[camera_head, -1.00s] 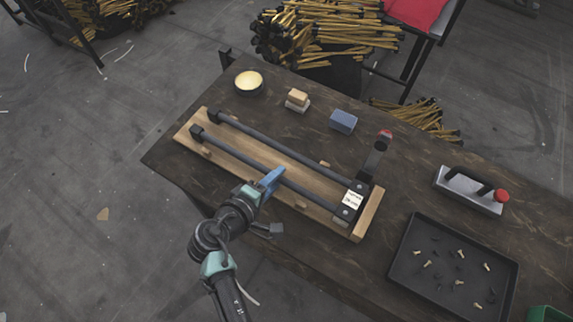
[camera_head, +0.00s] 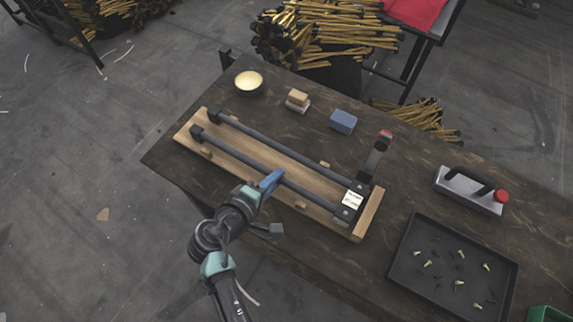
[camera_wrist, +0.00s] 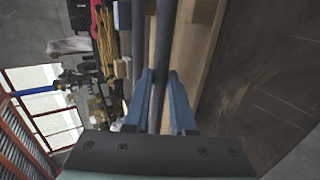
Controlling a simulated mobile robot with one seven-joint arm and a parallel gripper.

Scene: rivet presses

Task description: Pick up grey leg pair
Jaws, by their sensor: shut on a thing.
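The grey leg pair (camera_head: 288,153) is two long dark grey tubes side by side, with black blocks at the left ends and a white label near the right ends. It lies along a wooden jig (camera_head: 368,213) on the table; any gap beneath it is too small to tell. My gripper (camera_head: 271,183) reaches in from the front with its blue fingers shut on the near tube, around its middle. In the wrist view the fingers (camera_wrist: 162,100) stand on either side of a grey tube (camera_wrist: 163,40). The fingertips are partly hidden in the head view.
A dark lever clamp (camera_head: 374,158) stands by the jig's right end. Behind the jig are a bowl (camera_head: 249,83), small blocks (camera_head: 297,100) and a blue block (camera_head: 343,121). A rivet tray (camera_head: 398,262) and a grey red-knobbed tool (camera_head: 468,191) lie at right.

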